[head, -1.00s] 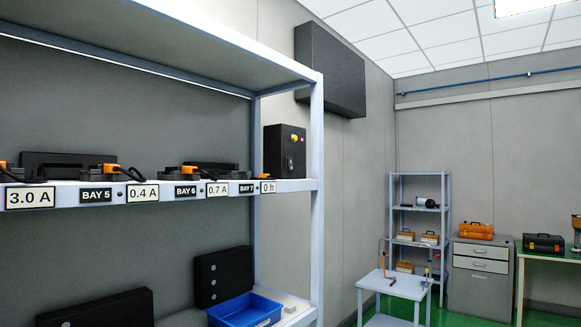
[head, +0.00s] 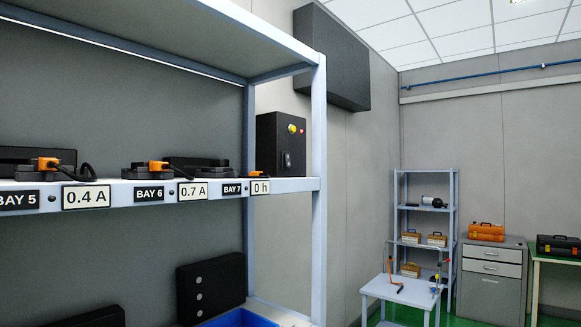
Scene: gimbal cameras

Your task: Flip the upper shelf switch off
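A dark box (head: 268,148) stands at the right end of the upper shelf (head: 285,184), beside the shelf's right upright. On its right face is a small rocker-like switch (head: 286,161), with a yellow and red button (head: 292,129) above it. I cannot tell the switch's position at this size. Labels along the shelf edge read BAY 5, 0.4 A, BAY 6, 0.7 A, BAY 7 and 0 h. My gripper is not in view.
Black devices with orange plugs (head: 158,168) sit along the upper shelf. Below are a black box (head: 211,287) and a blue bin (head: 240,318). A cart (head: 398,289), a rack (head: 427,206) and a drawer cabinet (head: 491,280) stand farther back at the right.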

